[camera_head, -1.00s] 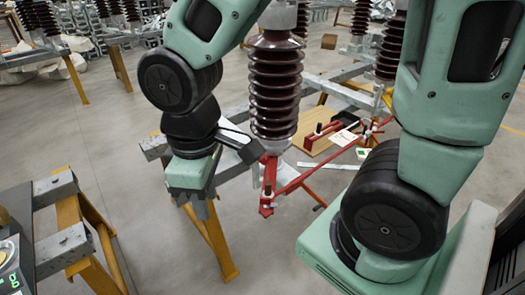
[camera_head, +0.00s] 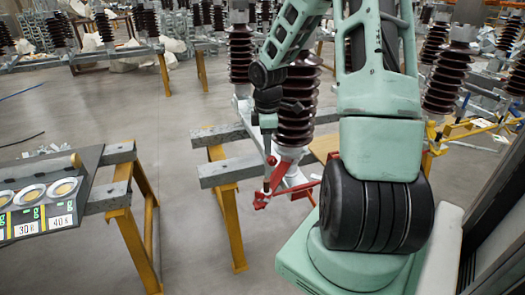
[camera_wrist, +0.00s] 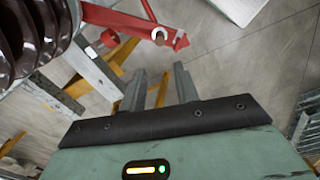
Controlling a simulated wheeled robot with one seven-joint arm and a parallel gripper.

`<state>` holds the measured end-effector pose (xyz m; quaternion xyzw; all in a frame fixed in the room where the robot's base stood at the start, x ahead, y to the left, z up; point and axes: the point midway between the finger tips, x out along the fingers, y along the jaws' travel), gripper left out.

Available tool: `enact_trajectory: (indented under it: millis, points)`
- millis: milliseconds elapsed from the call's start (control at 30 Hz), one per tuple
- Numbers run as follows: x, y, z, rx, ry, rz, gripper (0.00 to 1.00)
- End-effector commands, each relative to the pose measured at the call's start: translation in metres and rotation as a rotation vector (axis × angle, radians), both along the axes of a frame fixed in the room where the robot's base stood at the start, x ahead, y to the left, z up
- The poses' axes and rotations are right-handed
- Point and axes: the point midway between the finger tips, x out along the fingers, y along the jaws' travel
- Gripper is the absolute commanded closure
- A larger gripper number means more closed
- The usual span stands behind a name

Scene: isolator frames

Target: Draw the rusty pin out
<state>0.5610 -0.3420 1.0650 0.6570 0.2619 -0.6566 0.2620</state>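A red lever (camera_wrist: 125,20) runs beside a brown ribbed insulator (camera_wrist: 25,40) in the wrist view. A small round brownish end (camera_wrist: 159,36) shows in the lever's tip plate, which looks like the rusty pin. My gripper (camera_wrist: 160,80) has its two grey fingers apart with nothing between them. The fingertips point towards the lever tip but stay short of it in the picture. In the head view the red lever (camera_head: 267,187) shows at the foot of the insulator (camera_head: 297,110), with a dark upright piece on it.
Grey beams on yellow trestle legs (camera_head: 222,210) stand left of and under the insulator. A separate bench (camera_head: 122,152) with a panel of round gauges (camera_head: 45,200) is at the left. Open floor (camera_head: 185,250) lies between them. More insulators stand behind.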

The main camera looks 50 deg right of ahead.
Motion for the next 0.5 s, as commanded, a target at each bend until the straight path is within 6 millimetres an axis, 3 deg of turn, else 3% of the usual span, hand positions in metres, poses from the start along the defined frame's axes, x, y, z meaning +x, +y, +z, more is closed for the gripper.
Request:
enact_trajectory:
  millis: [167,500]
  points:
    - [-0.001,-0.001,-0.016,0.002,0.002,0.001,0.69]
    - [-0.001,0.0,-0.078,0.003,0.003,0.002,0.69]
